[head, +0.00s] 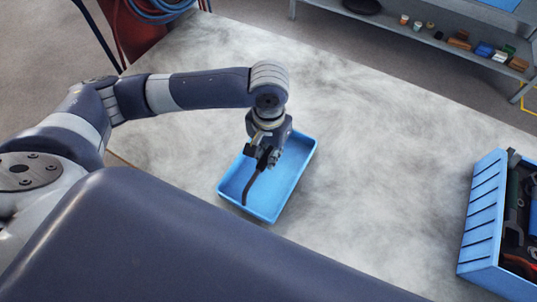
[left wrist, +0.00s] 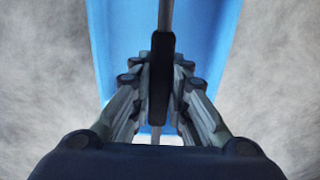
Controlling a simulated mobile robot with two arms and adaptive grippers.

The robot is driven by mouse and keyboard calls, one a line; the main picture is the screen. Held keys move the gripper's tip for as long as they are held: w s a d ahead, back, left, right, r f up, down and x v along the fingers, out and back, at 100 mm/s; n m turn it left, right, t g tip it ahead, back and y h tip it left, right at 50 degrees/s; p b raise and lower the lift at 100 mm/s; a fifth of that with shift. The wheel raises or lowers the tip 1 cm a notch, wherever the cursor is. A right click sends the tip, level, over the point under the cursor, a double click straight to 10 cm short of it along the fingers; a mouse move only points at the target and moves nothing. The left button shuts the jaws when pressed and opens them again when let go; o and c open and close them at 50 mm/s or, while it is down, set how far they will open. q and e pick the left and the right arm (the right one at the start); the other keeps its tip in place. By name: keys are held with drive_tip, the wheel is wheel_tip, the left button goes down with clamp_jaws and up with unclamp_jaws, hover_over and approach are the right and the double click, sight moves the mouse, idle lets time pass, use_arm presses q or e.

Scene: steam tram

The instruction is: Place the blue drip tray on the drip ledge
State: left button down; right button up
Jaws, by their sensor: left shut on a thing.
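The blue drip tray (head: 290,182) is a shallow rectangular tray lying flat on the grey mottled table. It also fills the upper middle of the left wrist view (left wrist: 212,40). My left gripper (head: 266,158) points down over the tray, and its fingers (left wrist: 160,78) are shut on a slim dark tool (head: 250,187). In the left wrist view the tool shows a black handle and a thin grey rod. The tool slants over the tray floor; I cannot tell whether it touches it. I cannot make out the drip ledge. My right gripper is not in view.
A blue ribbed crate (head: 481,225) with dark tools in it stands at the right. The grey tabletop (head: 390,160) between tray and crate is clear. Behind the table, a low shelf (head: 400,31) holds small jars and blocks. A red object (head: 135,30) with blue hose stands at the back left.

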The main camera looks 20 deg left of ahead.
use_arm(q)
drive_tip(key=shift+f, duration=0.95)
drive_tip(key=c, duration=1.8)
unclamp_jaws()
drive_tip(key=shift+f, duration=0.15)
drive_tip(key=shift+o, duration=1.3)
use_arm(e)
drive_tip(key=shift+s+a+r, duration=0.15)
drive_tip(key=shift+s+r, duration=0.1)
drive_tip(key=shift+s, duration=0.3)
